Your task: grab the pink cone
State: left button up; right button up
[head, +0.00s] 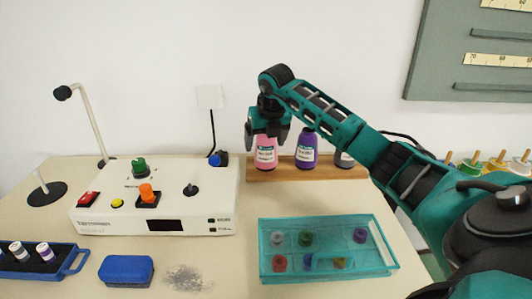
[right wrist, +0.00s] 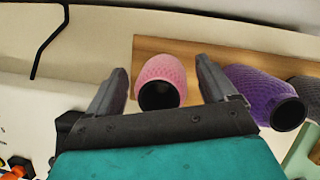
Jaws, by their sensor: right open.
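The pink cone (head: 266,154) stands at the left end of a wooden rack at the back of the counter. My right gripper (head: 267,138) is directly over it, pointing down, and hides its top in the head view. In the right wrist view the pink cone (right wrist: 160,82) shows its dark top opening between the two open fingers of the gripper (right wrist: 162,80). There is a gap on each side; neither finger appears to touch it. My left gripper is not in view.
On the wooden rack (head: 233,173), a purple cone (head: 306,150) stands close right of the pink one, then a dark grey cone (head: 344,159). A white instrument box (head: 160,215) is at left. A teal tray (head: 325,272) of small pieces lies in front.

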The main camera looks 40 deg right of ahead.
jog(key=c, duration=1.2)
